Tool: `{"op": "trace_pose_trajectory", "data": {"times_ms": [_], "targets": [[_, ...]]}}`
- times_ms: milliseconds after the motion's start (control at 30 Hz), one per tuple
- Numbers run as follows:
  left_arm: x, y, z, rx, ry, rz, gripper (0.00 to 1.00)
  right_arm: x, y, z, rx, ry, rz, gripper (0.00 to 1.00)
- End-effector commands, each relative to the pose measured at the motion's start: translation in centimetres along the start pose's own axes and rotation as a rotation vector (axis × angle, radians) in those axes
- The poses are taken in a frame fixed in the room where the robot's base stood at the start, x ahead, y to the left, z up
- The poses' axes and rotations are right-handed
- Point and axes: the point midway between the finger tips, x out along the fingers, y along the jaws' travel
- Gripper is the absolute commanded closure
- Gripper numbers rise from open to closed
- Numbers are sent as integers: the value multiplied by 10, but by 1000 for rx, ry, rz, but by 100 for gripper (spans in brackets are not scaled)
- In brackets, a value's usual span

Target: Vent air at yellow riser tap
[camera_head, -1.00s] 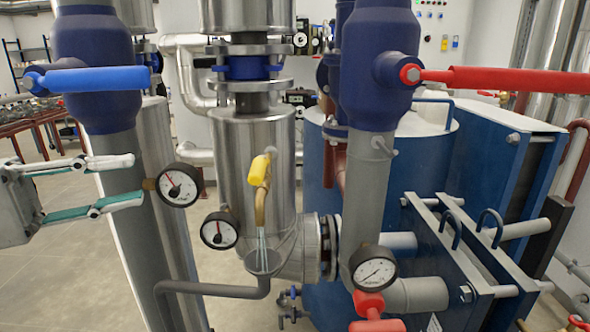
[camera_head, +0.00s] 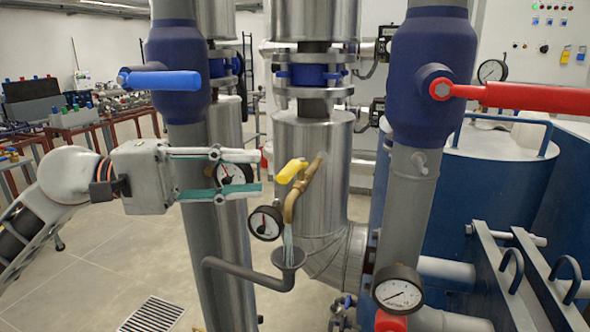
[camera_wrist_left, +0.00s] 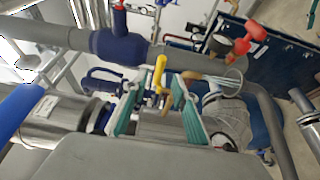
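The yellow tap handle (camera_head: 291,171) sits on a brass pipe (camera_head: 303,190) that comes out of the steel-clad riser (camera_head: 295,130). Thin pale streaks, like running water, drop from the spout into a grey funnel (camera_head: 288,258). My left gripper (camera_head: 260,172) is open, with its fingers level and pointing right at the handle. Its tips stop a little short of the handle in the head view. In the left wrist view the yellow handle (camera_wrist_left: 159,74) shows between the two spread teal-padded fingers (camera_wrist_left: 155,100). My right gripper is not in view.
A grey pipe with a blue lever (camera_head: 160,79) stands behind the left gripper. Gauges (camera_head: 265,223) hang near the tap. A grey pipe with a red lever (camera_head: 530,95) and a lower gauge (camera_head: 398,289) stand to the right. The floor (camera_head: 90,270) at left is open.

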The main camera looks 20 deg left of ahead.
Motion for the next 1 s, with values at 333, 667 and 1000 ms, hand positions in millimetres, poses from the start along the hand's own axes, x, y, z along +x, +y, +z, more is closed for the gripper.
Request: {"op": "trace_pose_trajectory", "data": {"times_ms": [333,667,1000], "targets": [[47,5,1,2,-3,3,72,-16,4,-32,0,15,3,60],[68,1,0,0,-1,1,72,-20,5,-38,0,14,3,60],[68,1,0,1,0,1,100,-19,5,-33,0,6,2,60]]}}
